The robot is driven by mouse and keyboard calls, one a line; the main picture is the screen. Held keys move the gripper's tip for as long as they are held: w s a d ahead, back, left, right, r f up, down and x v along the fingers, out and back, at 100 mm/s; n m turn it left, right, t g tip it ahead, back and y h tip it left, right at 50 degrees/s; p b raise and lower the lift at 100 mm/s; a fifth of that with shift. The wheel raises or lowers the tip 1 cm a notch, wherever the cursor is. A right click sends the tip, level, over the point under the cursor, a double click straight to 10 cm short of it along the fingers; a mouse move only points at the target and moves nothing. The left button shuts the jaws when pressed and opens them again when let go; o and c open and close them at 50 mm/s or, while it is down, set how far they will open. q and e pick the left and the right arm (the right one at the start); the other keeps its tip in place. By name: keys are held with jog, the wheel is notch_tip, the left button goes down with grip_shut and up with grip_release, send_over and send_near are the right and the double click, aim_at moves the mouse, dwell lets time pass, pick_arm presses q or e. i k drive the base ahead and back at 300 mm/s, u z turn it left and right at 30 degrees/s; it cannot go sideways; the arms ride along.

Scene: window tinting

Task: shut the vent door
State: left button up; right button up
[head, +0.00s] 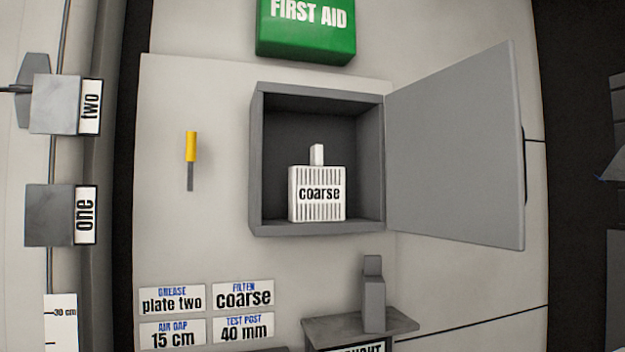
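The vent door (455,150) is a flat grey panel hinged on the right side of a grey wall box (257,160). It stands wide open, swung out to the right, with a dark handle (524,165) at its far edge. Inside the box a white slatted filter (317,208) labelled "coarse" stands upright on the floor, with a small tab on top. Neither of my grippers shows in the head view.
A green first aid box (306,32) is above the vent box. A yellow-handled tool (191,148) is on the wall panel to the left. Below right, a small shelf (402,325) bears a grey block (374,300). Blocks labelled "two" (55,104) and "one" (50,216) are at far left.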

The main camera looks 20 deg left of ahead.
aim_at(456, 165)
jog(key=z, duration=0.5)
jog(key=k, duration=0.65)
jog(key=z, duration=0.7)
jog(key=i, duration=1.1)
jog(key=u, duration=0.6)
